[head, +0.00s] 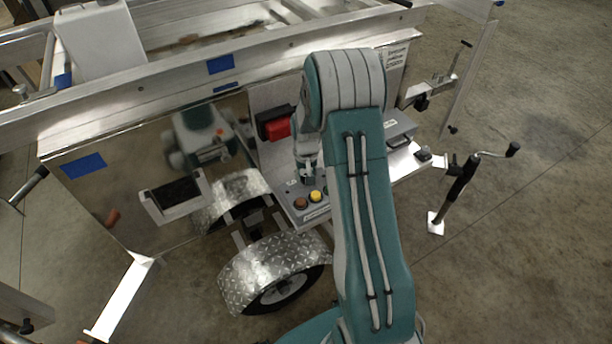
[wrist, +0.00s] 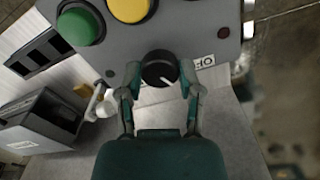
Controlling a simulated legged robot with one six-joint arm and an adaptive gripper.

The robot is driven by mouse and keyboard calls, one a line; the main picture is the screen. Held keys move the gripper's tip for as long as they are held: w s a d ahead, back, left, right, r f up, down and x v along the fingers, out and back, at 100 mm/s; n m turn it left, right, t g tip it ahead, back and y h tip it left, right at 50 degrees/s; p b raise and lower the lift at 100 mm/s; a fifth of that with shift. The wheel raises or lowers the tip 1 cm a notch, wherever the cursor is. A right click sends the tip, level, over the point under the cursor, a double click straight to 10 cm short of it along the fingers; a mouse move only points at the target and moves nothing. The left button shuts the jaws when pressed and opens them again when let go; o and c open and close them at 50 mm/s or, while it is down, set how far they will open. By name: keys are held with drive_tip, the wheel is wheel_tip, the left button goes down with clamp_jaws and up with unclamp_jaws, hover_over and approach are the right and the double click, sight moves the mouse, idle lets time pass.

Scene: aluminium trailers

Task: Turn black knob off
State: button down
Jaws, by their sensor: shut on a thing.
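The black knob (wrist: 158,68) sits on a grey control panel (wrist: 195,28) in the wrist view. A white pointer mark shows on its face, directed to the lower right in the picture. A white label (wrist: 205,62), partly visible and seeming to read OFF, is right of the knob. My gripper (wrist: 160,82) has one finger on each side of the knob and is shut on it. In the head view my gripper (head: 307,174) is down at the panel (head: 318,210), and the knob is hidden there.
A green button (wrist: 79,24) and a yellow button (wrist: 130,8) stand close above the knob in the wrist view. A red box (head: 277,129) is behind the panel in the head view. A diamond-plate wheel fender (head: 262,262) lies below.

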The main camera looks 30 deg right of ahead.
drive_tip(key=shift+n, duration=1.9)
drive_tip(key=shift+c, duration=1.3)
unclamp_jaws()
drive_tip(key=shift+r, duration=0.1)
wheel_tip(320, 180, up, 12)
drive_tip(key=shift+f, duration=0.2)
drive_tip(key=shift+w, duration=0.1)
